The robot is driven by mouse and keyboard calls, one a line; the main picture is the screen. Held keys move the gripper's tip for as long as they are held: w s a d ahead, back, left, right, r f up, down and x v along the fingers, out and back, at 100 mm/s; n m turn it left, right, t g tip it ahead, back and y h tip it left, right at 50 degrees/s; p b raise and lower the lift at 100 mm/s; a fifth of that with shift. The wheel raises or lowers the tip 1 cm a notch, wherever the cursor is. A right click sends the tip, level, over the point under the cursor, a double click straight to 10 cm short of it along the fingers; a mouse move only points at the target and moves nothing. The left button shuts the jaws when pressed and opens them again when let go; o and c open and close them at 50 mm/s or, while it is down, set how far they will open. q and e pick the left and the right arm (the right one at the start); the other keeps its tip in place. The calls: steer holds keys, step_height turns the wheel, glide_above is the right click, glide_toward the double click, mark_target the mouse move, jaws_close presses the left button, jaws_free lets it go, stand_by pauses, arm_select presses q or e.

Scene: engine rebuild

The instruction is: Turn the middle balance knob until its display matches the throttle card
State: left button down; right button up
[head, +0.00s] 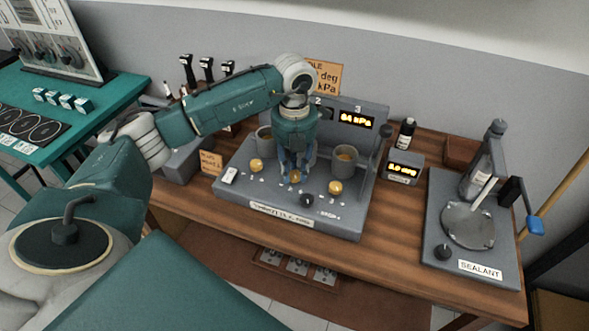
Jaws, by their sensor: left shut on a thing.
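The throttle board (262,200) is a grey console on the wooden bench. My left gripper (293,176) points down over its middle and is shut on the middle balance knob (294,178), of which only a little yellow shows between the fingers. A yellow knob (256,165) sits to its left and another (335,187) to its right. The display under number 3 (357,120) reads about 64 kPa. The display under number 2 is mostly hidden behind my left arm. The orange throttle card (326,76) stands behind, its left part and numbers covered by the arm. My right gripper is out of view.
A small box with a lit display (404,168), apparently reading 2.0 deg, stands right of the board. A dark bottle (404,134) is behind it. A sealant station (470,225) fills the bench's right end. A black knob (307,200) sits at the board's front.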

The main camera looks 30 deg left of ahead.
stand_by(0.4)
arm_select(q)
steer(key=shift+m, duration=0.3)
steer(key=shift+f+m+b, duration=0.1)
steer(key=shift+m+b, duration=0.5)
steer(key=shift+b, duration=0.2)
steer(key=m+b, duration=0.1)
steer(key=m, duration=0.1)
steer(key=shift+m+b, duration=0.3)
steer(key=shift+b, duration=0.05)
steer(key=shift+m+b, duration=0.4)
steer(key=shift+m, duration=0.3)
steer(key=c, duration=1.4)
jaws_free()
steer(key=shift+s, duration=0.1)
steer(key=shift+r, duration=0.2)
